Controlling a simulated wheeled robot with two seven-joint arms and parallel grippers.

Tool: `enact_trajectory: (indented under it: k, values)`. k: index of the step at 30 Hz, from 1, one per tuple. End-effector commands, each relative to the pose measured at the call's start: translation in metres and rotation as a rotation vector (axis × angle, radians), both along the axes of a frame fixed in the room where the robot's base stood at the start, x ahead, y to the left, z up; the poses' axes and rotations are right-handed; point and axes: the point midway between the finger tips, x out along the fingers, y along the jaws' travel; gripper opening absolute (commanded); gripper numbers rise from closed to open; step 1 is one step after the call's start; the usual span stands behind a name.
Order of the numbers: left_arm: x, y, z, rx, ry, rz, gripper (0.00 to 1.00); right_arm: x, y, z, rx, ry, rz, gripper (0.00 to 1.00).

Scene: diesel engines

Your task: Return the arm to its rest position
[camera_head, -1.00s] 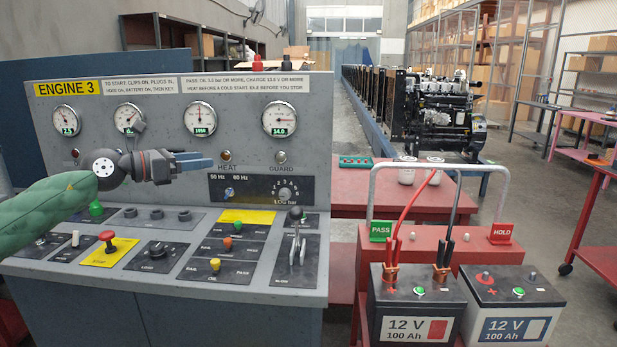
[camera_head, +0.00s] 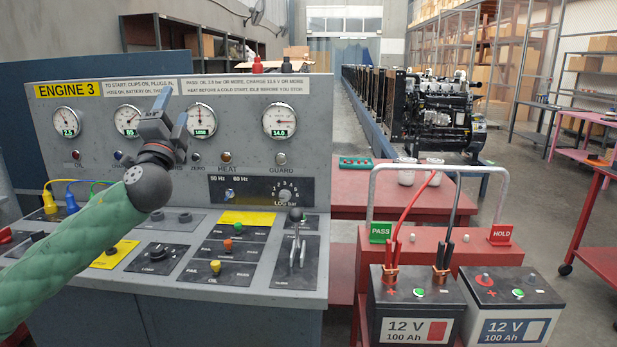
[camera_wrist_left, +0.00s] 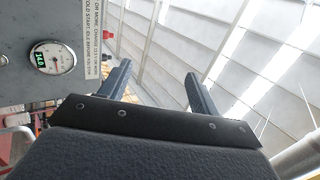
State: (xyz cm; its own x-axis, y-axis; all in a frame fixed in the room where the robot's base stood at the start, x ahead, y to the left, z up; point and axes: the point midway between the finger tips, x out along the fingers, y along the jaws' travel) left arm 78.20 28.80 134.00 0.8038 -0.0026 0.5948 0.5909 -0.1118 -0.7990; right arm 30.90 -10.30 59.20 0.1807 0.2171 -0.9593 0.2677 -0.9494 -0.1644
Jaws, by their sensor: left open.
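My left arm, in a green sleeve, comes in from the lower left in the head view. My left gripper (camera_head: 162,103) points upward in front of the engine console (camera_head: 85,200), at the height of the gauges. Its fingers are dark blue. In the left wrist view the two fingers (camera_wrist_left: 154,90) stand apart with nothing between them, and the wall and ceiling show beyond. A gauge (camera_wrist_left: 52,58) and part of the instruction plate (camera_wrist_left: 94,38) are at the left there. The gripper partly covers the gauges' middle area. My right gripper is not in view.
Two 12 V batteries (camera_head: 415,308) stand at the right front, by a red box with a PASS sign (camera_head: 380,232) and a HOLD sign (camera_head: 501,234). Yellow, blue and green plugs (camera_head: 71,203) are at the console's left. Engines (camera_head: 440,115) line the back.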

Motion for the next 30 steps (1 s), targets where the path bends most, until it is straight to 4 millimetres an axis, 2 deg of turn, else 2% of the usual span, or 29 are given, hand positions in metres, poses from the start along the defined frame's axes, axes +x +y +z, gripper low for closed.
enact_trajectory:
  k: [6,14,21,30]
  values:
    - [0.000,0.001,-0.078,-0.327,0.237,0.024,0.62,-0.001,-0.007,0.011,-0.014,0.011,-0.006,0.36]
    - [-0.016,-0.011,-0.177,-0.590,0.514,0.060,0.62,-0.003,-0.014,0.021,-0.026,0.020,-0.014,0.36]
    - [-0.045,-0.030,-0.262,-0.753,0.750,0.086,0.62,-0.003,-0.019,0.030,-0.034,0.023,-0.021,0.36]
    - [-0.092,-0.058,-0.350,-0.895,0.999,0.093,0.62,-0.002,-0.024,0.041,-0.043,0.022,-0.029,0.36]
